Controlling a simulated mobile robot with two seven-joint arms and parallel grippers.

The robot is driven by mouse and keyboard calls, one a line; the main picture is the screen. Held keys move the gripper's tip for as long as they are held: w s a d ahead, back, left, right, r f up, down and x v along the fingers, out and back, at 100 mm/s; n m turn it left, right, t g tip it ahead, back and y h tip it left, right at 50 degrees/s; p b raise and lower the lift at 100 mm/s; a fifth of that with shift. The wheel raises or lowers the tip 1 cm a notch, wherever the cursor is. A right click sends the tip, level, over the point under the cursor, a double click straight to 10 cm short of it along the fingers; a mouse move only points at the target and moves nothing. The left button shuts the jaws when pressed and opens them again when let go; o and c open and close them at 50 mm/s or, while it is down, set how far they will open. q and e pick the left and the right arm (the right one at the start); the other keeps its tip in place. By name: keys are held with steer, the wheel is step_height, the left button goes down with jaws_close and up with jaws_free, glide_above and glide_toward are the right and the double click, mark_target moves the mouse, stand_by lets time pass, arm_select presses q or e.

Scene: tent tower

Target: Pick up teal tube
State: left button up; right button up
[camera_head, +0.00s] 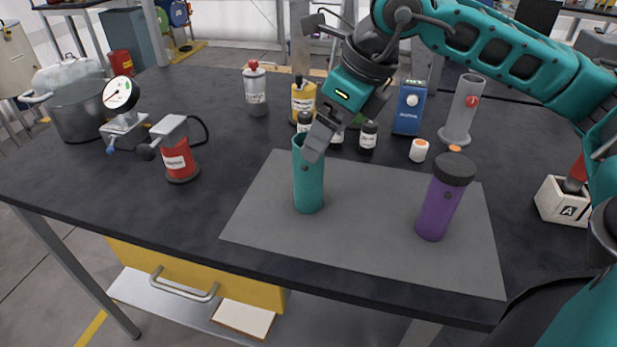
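A teal tube (308,187) stands upright on the left part of a grey mat (364,250). My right gripper (316,146) reaches in from the right and points down at the tube's top. One grey finger covers part of the tube's upper right side. The other finger is not clearly visible, so I cannot tell whether the gripper is open, shut or touching the tube. My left gripper is not in view.
A purple tube with a dark cap (438,205) stands, slightly tilted in view, on the mat's right part. Small dark bottles (368,137), a yellow bottle (303,97), a blue device (409,108) and a grey stand (462,112) are behind. A red canister (178,158) is left. The mat's front is clear.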

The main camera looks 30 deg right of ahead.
mark_target(308, 175)
steer(key=shift+a+x, duration=0.2)
steer(key=shift+x, duration=1.5)
steer(key=shift+a+x, duration=0.15)
steer(key=shift+x, duration=1.6)
steer(key=shift+r, duration=0.15)
steer(key=c, duration=1.1)
